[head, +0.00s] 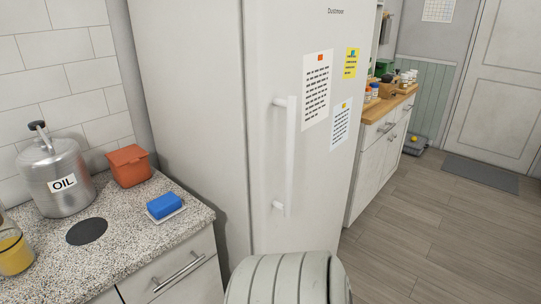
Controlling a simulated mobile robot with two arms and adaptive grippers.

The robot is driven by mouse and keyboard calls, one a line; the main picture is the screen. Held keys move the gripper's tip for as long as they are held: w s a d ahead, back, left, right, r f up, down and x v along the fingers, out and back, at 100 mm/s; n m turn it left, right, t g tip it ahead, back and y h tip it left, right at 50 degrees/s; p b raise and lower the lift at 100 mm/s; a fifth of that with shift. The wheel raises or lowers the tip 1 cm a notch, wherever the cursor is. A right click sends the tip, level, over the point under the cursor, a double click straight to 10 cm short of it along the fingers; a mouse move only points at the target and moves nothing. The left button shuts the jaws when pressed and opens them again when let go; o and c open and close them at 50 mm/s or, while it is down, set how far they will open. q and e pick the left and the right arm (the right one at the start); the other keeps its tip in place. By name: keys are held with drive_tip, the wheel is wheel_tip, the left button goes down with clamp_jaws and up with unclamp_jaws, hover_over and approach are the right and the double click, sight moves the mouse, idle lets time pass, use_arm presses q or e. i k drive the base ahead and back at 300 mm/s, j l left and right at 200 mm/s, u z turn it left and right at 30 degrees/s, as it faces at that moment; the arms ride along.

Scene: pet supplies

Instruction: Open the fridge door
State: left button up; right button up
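A tall white fridge (190,100) stands in the middle of the head view. Its door (345,65) faces right and carries a white vertical bar handle (291,155) near the door's left edge. The door looks shut against the body. Papers and yellow notes are stuck on the door to the right of the handle. Neither of my grippers is in view, and nothing touches the handle. A rounded, ribbed grey part at the bottom centre, probably mine, hides the lower door.
Beyond the fridge stands a cabinet with a wooden top (386,107). The wooden floor (430,235) at right is clear.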

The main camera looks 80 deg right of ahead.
sight(307, 63)
drive_tip(key=z, duration=2.95)
